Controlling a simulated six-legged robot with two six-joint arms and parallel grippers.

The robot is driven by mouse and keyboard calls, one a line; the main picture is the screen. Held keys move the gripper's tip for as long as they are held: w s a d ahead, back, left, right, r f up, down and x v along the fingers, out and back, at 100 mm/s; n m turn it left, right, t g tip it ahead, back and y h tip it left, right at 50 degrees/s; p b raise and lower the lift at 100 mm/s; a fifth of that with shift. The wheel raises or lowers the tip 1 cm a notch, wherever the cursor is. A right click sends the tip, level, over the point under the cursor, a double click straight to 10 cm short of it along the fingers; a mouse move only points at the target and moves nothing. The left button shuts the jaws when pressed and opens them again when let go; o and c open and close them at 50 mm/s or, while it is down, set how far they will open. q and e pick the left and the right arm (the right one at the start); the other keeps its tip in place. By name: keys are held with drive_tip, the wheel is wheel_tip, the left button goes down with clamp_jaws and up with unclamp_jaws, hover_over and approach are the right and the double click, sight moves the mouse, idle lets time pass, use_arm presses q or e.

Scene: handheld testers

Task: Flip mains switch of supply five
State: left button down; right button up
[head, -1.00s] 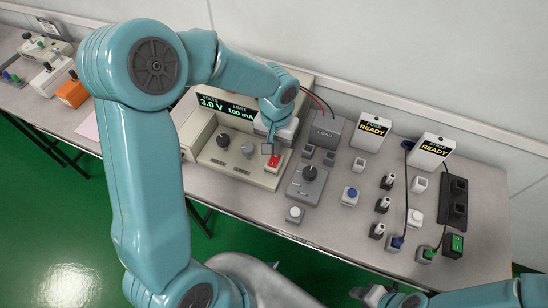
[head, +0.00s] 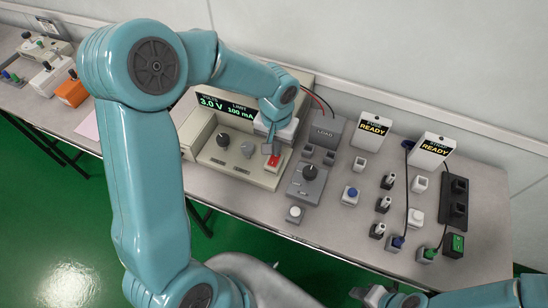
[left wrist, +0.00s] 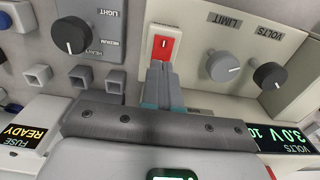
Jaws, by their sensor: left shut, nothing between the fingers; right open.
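The supply (head: 258,178) is a beige bench unit with a display (head: 225,107) reading 3.0 V and 100 mA. A red mains switch (head: 275,161) sits at the right end of its sloping front panel. It also shows in the left wrist view (left wrist: 164,44), with a small pale mark on the rocker. My left gripper (head: 270,148) is shut and empty, its fingertips right at the switch's edge. In the left wrist view the closed fingers (left wrist: 160,68) point at the switch; contact is unclear. My right gripper (head: 375,296) is open and empty at the bottom edge.
Two knobs, the volts knob (left wrist: 268,76) and the limit knob (left wrist: 223,66), are beside the switch. A grey load box (head: 327,132) and a dial box (head: 307,183) stand close on its right. Two white READY testers (head: 372,143) and several small plugs are further right.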

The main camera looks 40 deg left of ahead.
use_arm(q)
drive_tip(key=shift+f+b, duration=0.7)
drive_tip(key=shift+f, duration=0.1)
drive_tip(key=shift+r, duration=0.15)
drive_tip(key=shift+r+p, duration=0.6)
wheel_tip(320, 180, up, 6)
drive_tip(key=p, duration=0.4)
drive_tip(key=shift+f, duration=0.15)
drive_tip(key=shift+s+f, duration=0.1)
